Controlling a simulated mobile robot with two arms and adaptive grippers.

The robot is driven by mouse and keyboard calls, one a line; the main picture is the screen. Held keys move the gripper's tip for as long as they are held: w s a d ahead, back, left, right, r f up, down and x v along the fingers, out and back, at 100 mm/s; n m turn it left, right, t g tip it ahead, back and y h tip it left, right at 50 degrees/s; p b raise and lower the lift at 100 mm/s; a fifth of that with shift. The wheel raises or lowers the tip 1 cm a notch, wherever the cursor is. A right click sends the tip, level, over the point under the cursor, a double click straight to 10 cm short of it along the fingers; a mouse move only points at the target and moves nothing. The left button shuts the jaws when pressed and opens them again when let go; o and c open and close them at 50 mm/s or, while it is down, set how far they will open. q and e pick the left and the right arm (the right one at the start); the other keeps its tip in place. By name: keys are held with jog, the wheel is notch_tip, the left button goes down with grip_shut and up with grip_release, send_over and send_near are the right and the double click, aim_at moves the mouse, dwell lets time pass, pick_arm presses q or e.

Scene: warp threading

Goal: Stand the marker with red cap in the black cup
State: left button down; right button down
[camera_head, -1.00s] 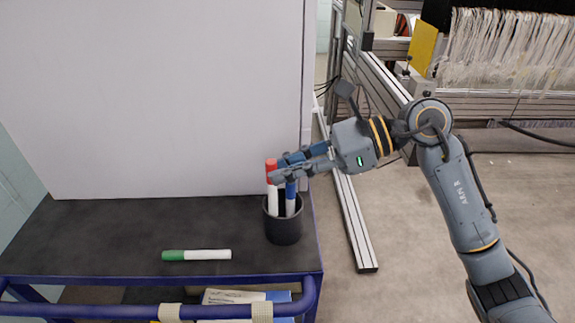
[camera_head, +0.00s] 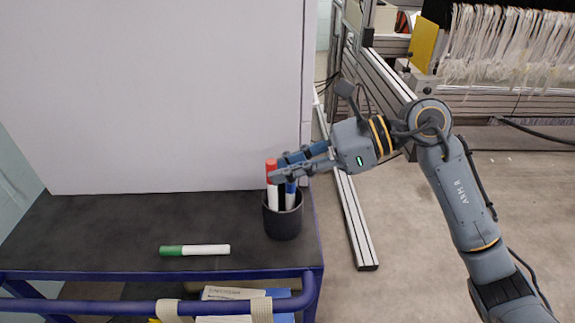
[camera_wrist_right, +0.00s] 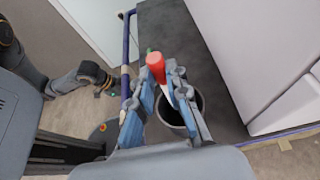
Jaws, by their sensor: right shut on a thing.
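The marker with red cap (camera_head: 272,172) stands nearly upright, its white lower end inside the mouth of the black cup (camera_head: 283,222). Its bottom is hidden by the cup wall. My right gripper (camera_head: 278,172) is shut on this marker just above the cup rim. In the right wrist view the red cap (camera_wrist_right: 155,64) sticks out between the blue-grey fingers (camera_wrist_right: 168,95), with the cup (camera_wrist_right: 178,112) under them. My left arm shows small at the left of the right wrist view, and its gripper (camera_wrist_right: 108,86) is too small to read.
A blue-capped marker (camera_head: 290,193) stands in the cup. A green-capped marker (camera_head: 195,250) lies on the dark cart top (camera_head: 120,220), left of the cup. A white panel (camera_head: 150,90) rises behind. The cup is near the cart's right edge.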

jog(key=c, duration=1.2)
grip_release()
jog(key=v, duration=1.2)
jog(key=shift+d, duration=0.1)
